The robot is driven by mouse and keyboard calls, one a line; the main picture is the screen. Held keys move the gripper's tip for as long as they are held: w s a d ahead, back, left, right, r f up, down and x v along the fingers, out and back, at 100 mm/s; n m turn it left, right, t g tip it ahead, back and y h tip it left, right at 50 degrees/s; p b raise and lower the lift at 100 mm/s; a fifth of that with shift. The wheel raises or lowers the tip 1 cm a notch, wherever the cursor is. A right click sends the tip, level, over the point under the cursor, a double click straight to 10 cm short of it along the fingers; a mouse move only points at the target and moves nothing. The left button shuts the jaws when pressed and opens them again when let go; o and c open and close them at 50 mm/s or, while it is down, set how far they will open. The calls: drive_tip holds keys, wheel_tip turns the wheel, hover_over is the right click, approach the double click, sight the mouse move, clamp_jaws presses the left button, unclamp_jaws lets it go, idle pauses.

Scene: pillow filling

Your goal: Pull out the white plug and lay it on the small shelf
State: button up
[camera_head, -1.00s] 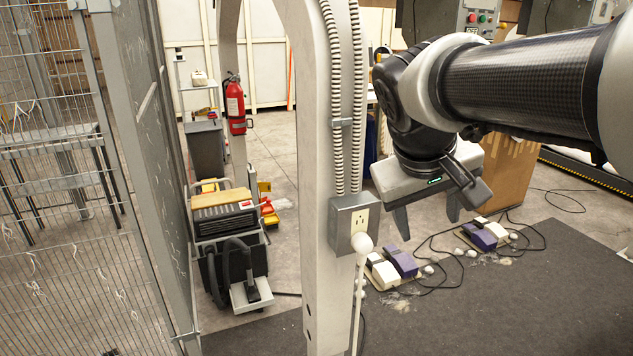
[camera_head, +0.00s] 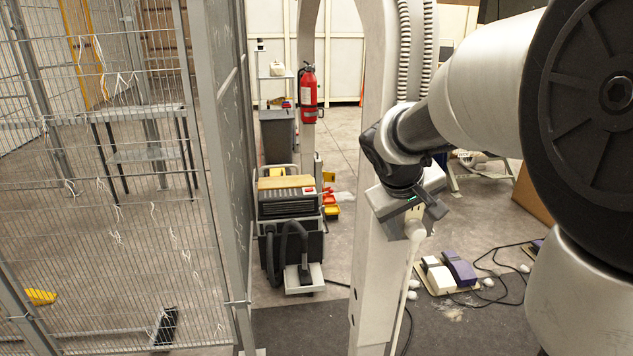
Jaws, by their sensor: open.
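The white plug (camera_head: 416,228) is at the outlet box (camera_head: 392,229) on the pale upright column, with its white cord (camera_head: 403,290) hanging down. My gripper (camera_head: 411,212) is open, and its body overlaps the outlet box and the plug's upper end in the picture. Its fingers are hard to make out, so I cannot tell whether they touch the plug or stand around it. I cannot tell which surface is the small shelf; a small shelf stand (camera_head: 276,90) shows at the back.
A wire fence (camera_head: 110,240) stands at the left, with a grey table (camera_head: 135,115) behind it. A cart with a black machine (camera_head: 290,215) and a red fire extinguisher (camera_head: 308,92) stand behind. Purple and white pedals (camera_head: 458,268) and cables lie on the floor right of the column.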

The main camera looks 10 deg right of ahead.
sight(415, 228)
drive_tip(key=shift+x, duration=1.6)
drive_tip(key=c, duration=1.1)
drive_tip(key=shift+c, duration=0.2)
drive_tip(key=shift+s, duration=0.15)
drive_tip(key=shift+s+d+b, duration=0.1)
drive_tip(key=shift+s+b, duration=0.7)
drive_tip(key=shift+s, duration=1.65)
